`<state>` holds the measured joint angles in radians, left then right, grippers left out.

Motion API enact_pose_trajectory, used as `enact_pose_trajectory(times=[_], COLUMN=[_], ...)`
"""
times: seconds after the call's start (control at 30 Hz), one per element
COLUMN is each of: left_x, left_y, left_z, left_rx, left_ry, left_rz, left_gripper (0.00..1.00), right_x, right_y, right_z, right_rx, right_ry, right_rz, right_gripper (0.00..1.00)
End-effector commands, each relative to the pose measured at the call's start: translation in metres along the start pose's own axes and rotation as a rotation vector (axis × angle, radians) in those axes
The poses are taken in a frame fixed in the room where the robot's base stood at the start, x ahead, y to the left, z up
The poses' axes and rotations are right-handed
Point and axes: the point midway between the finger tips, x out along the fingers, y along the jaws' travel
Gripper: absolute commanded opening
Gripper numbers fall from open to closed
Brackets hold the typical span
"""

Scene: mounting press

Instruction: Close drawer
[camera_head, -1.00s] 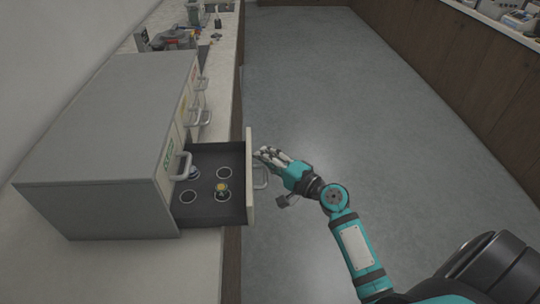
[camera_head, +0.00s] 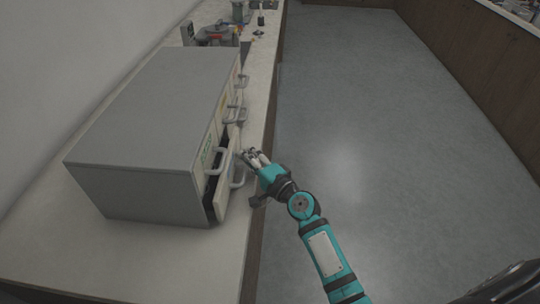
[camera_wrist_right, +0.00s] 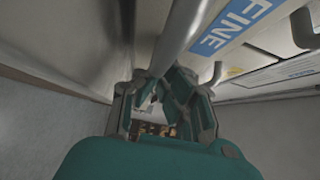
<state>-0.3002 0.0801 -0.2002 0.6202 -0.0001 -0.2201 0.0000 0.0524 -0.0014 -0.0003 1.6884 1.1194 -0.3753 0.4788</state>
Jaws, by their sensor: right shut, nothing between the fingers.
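A grey drawer cabinet (camera_head: 150,125) stands on the counter in the head view. Its nearest drawer (camera_head: 227,187) is open only by a narrow gap, with a dark strip of the inside showing. This drawer has a pale front and a grey handle (camera_head: 238,177). My right gripper (camera_head: 250,157) is at the outer side of the drawer front, close to the handle. Its fingers are shut and empty; whether they touch the front is unclear. The wrist view shows the fingers (camera_wrist_right: 168,98) close to a grey bar handle (camera_wrist_right: 183,35) and a blue "FINE" label (camera_wrist_right: 235,22). My left gripper is not in view.
More handled drawer fronts (camera_head: 235,113) lie farther along the cabinet. Tools and equipment (camera_head: 215,35) stand on the counter (camera_head: 185,265) beyond it. The grey floor (camera_head: 380,130) to the right is clear.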

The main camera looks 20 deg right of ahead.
Motion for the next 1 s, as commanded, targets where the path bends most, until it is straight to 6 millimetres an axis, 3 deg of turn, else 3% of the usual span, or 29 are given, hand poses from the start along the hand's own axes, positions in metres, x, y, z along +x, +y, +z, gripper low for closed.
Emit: enact_pose_trajectory(times=[0.3,1.0], left_x=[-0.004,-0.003], left_y=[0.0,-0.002], left_z=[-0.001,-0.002], left_rx=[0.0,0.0], left_ry=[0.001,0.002], left_rz=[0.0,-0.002], left_gripper=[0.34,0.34], right_x=[0.025,0.029], right_y=[-0.001,0.002], right_z=[0.025,0.029], right_rx=[0.0,0.001], right_ry=[-0.001,-0.005], right_rz=[-0.001,0.003], right_gripper=[0.0,0.0])
